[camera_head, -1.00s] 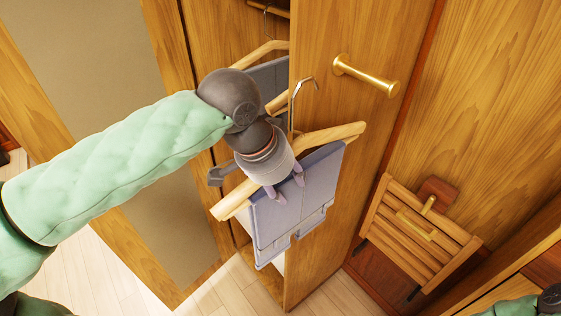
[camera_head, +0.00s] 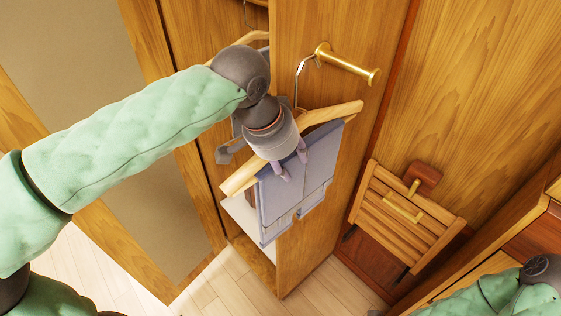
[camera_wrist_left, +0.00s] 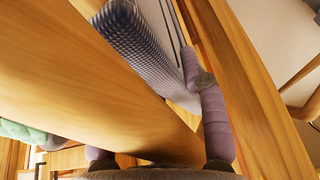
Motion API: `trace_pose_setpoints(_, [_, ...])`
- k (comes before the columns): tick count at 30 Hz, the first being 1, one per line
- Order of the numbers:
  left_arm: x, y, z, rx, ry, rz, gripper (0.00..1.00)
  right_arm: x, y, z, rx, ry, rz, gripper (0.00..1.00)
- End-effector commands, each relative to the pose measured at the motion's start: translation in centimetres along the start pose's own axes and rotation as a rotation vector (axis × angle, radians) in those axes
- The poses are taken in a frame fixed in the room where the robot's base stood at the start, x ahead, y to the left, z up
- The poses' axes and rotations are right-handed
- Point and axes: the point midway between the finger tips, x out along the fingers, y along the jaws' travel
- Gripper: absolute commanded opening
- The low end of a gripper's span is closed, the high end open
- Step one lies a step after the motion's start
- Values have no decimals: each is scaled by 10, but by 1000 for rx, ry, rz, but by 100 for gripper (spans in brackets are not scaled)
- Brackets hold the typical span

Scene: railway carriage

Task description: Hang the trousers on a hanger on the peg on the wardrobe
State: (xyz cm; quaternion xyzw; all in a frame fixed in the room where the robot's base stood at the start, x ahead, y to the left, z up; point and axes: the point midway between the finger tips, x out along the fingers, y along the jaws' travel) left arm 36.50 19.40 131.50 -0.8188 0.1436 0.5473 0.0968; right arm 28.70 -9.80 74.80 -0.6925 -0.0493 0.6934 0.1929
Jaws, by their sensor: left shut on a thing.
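The grey-blue trousers (camera_head: 318,168) hang folded over a wooden hanger (camera_head: 335,112) in front of the wardrobe door panel (camera_head: 345,25). My left gripper (camera_head: 293,163) is shut on the hanger with the trousers, its fingers over the trousers' upper part. The hanger's metal hook (camera_head: 299,75) points up, its tip right beside the base of the brass peg (camera_head: 348,65). I cannot tell whether the hook rests on the peg or is only near it. In the left wrist view grey cloth (camera_wrist_left: 140,45) shows close to a finger.
Behind the door panel's left edge, another wooden hanger (camera_head: 250,38) shows partly inside the wardrobe. A slatted wooden fold-down piece (camera_head: 400,228) with a brass handle is on the wall at lower right. My right arm shows in the bottom right corner. Pale floor lies below.

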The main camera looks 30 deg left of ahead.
Motion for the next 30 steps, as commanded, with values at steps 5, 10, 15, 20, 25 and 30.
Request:
trace_pose_setpoints(5, [3,0,-12,-1,4,0,0,-2,-1,0,0,0,0,48])
trace_pose_setpoints(10, [8,0,-23,0,2,0,0,-4,-2,0,0,0,0,48])
trace_pose_setpoints(15, [12,0,-33,0,4,0,0,-6,-2,0,0,0,0,48])
trace_pose_setpoints(20, [16,0,-43,0,2,0,0,-8,-3,0,0,0,0,48])
trace_pose_setpoints(25, [20,0,-53,0,3,0,0,-11,-4,0,0,0,0,48])
trace_pose_setpoints(30, [24,0,-64,-1,3,-1,0,-13,-5,0,0,0,0,48])
